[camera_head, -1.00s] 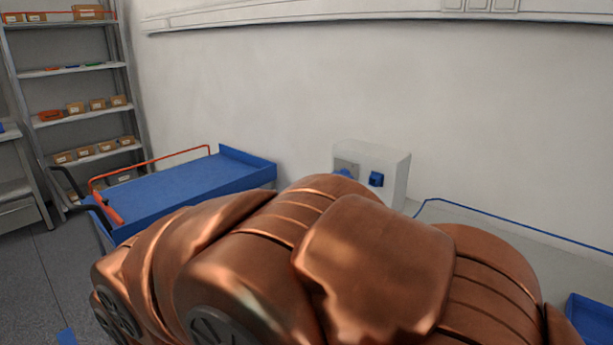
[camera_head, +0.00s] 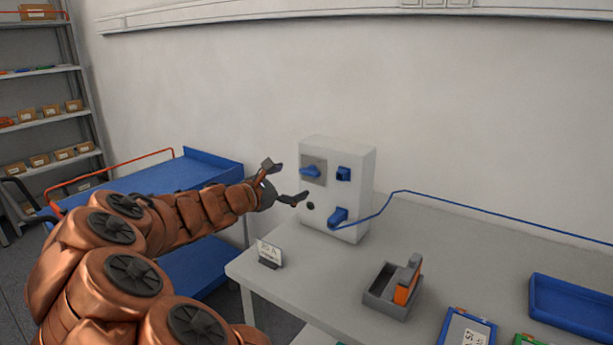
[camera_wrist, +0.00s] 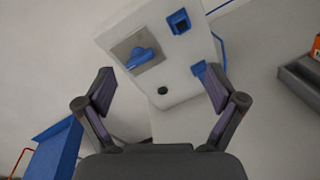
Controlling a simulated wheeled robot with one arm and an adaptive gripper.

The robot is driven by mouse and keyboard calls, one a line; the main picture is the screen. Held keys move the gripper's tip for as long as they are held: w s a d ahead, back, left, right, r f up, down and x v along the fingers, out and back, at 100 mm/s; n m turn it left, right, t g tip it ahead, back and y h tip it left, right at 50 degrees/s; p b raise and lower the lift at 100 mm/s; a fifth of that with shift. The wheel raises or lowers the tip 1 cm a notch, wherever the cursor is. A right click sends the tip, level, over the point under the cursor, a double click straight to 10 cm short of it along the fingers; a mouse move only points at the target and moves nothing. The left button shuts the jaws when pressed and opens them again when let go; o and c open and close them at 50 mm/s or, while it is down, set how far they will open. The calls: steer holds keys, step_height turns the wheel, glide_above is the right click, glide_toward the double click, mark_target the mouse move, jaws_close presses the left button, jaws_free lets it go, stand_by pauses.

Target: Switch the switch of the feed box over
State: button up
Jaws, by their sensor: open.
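The feed box (camera_head: 357,200) is a white upright box on the table against the wall. Its front has a blue rotary switch (camera_head: 311,171) on a grey plate, with the handle lying roughly level. A blue socket (camera_head: 343,174) sits right of it, and a blue plug (camera_head: 338,217) with a blue cable sits below. My gripper (camera_head: 284,182) is open and empty, just left of the box front and apart from it. In the wrist view the switch (camera_wrist: 140,57) shows ahead, above and between the open fingers (camera_wrist: 160,92).
A grey holder (camera_head: 384,300) with an orange-and-grey item, a small sign (camera_head: 268,254) and a blue tray (camera_head: 573,306) are on the table. The blue cable (camera_head: 450,201) runs right along the table's back. A blue cart (camera_head: 180,180) stands left.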

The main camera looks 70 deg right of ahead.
mark_target(307, 174)
steer(key=shift+w+d+f+n+t+h+p, duration=0.3)
steer(key=shift+d+f+n, duration=0.65)
steer(key=shift+d, duration=1.55)
steer(key=shift+w+d+f+n+t+h+p, duration=0.25)
steer(key=shift+d+f+n, duration=0.35)
steer(key=shift+d+n, duration=1.3)
steer(key=shift+w+d+f+n+t+h+p, duration=0.25)
steer(key=shift+d+f+n+t, duration=0.4)
steer(key=shift+d, duration=2.4)
steer(key=shift+f, duration=0.1)
steer(key=shift+c, duration=0.2)
steer(key=c, duration=1.1)
